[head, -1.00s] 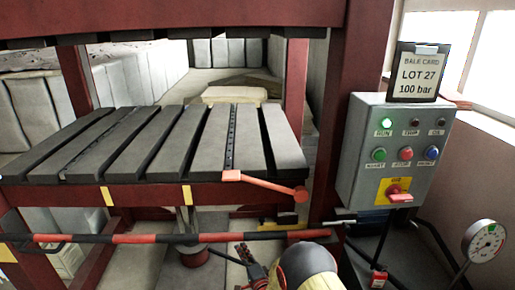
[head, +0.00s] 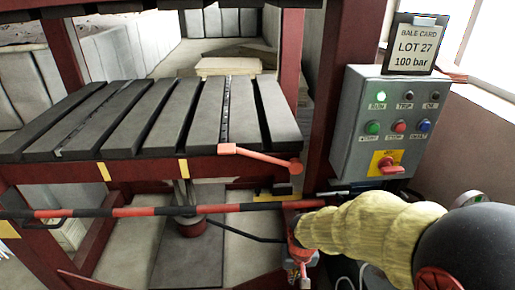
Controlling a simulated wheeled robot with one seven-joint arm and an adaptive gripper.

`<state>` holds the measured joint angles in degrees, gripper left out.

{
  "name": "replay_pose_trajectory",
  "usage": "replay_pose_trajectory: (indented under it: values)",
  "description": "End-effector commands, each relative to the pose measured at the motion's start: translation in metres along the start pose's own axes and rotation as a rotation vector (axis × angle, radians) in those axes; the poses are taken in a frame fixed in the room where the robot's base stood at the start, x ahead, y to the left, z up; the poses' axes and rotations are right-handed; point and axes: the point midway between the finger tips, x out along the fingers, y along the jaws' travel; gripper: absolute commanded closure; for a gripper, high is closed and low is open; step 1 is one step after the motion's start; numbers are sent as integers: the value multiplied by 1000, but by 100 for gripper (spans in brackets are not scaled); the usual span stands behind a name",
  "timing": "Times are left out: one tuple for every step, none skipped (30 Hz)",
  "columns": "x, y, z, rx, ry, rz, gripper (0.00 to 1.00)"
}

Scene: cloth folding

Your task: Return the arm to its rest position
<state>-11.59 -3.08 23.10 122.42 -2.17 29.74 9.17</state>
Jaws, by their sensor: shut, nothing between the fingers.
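My arm reaches in from the lower right, with a yellow ribbed sleeve along its forearm. My gripper (head: 302,272) is at the far end of the sleeve, low in the picture, right of centre. It points downward and looks shut and empty. It is in front of the right end of the red-and-black striped bar (head: 150,211), below the slatted press table. Its fingertips are small and partly unclear here. No cloth is visible.
The slatted table (head: 165,120) has an orange lever (head: 255,156) at its front right. A grey control box (head: 350,135) with a bale card (head: 414,45) stands right, above my arm. A dark red post (head: 330,90) rises beside it. My arm mostly hides a gauge (head: 468,198).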

Motion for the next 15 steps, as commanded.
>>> replay_pose_trajectory:
  values:
    - [-30, 8, 13, -16, -7, 2, 100]
    - [-45, 12, 23, -26, -16, 3, 100]
    - [-63, 17, 36, -38, -26, 4, 100]
    - [-77, 20, 45, -45, -30, 4, 100]
    - [-90, 24, 54, -51, -32, 3, 100]
    - [-107, 28, 65, -54, -32, 2, 100]
    - [-119, 31, 74, -57, -30, 1, 100]
    - [-131, 33, 82, -57, -25, 1, 100]
    - [-146, 37, 92, -52, -13, 0, 100]
    - [-156, 40, 99, -47, -2, 0, 100]
    - [-167, 42, 104, -39, 16, -1, 100]
    - [-181, 45, 111, -26, 41, -1, 100]
    - [-191, 47, 114, -16, 66, -1, 100]
    - [-200, 49, 117, -7, 96, 0, 100]
    - [-213, 52, 118, 4, 138, 1, 100]
